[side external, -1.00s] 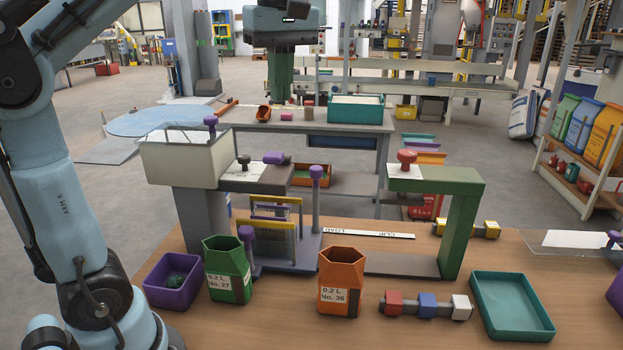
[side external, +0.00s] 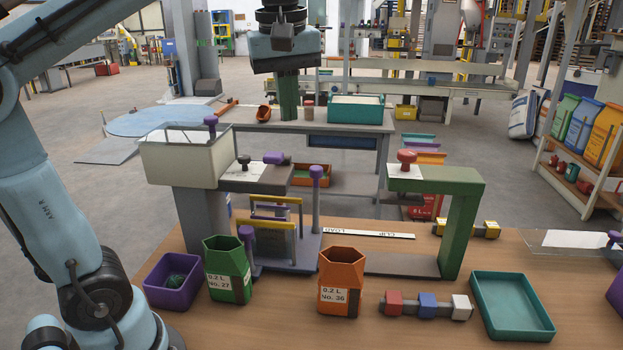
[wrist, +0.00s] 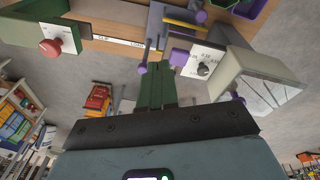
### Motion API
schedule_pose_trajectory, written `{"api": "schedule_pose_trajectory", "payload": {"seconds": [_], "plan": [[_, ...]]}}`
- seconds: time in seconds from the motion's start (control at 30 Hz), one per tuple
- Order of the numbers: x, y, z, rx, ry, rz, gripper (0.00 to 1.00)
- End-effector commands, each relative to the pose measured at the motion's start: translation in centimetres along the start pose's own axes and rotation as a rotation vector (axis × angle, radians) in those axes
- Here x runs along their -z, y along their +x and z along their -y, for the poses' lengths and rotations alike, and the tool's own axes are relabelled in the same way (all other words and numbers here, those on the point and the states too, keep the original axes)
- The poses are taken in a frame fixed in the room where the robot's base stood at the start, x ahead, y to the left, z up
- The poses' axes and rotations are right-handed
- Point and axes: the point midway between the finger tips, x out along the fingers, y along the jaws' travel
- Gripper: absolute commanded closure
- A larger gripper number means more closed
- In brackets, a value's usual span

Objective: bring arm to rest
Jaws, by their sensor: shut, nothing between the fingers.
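My gripper (side external: 288,118) hangs in the air, pointing down, in the upper middle of the side view. Its green fingers are together and hold nothing. In the wrist view the closed green fingers (wrist: 157,66) point toward the bench machine. The gripper appears above and behind the filling station, apart from the white hopper (side external: 185,158) and the green clip stand (side external: 462,215). Its exact distance from them is hard to tell.
On the wooden bench (side external: 400,330) stand a purple bin (side external: 172,294), a green container (side external: 222,290), an orange container (side external: 340,290), a row of coloured blocks (side external: 427,305) and a teal tray (side external: 511,335). A red knob (side external: 407,157) tops the clip stand. Open air surrounds my gripper.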

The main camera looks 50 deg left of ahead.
Motion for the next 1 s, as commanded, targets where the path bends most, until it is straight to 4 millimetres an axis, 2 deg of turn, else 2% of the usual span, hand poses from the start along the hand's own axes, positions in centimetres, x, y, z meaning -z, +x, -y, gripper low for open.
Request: {"api": "schedule_pose_trajectory", "payload": {"seconds": [0.17,0.3,0.4,0.5,0.67,1.0], "plan": [[-2.1,6.7,-0.1,-0.163,0.402,-0.078,1.00],[-4.1,12.2,0.6,-0.273,0.716,-0.185,1.00],[-5.3,15.4,1.5,-0.324,0.897,-0.267,1.00],[-6.3,17.8,2.2,-0.356,1.025,-0.333,1.00],[-7.0,19.5,2.8,-0.375,1.124,-0.388,1.00],[-7.0,19.6,2.8,-0.375,1.134,-0.394,1.00]]}}
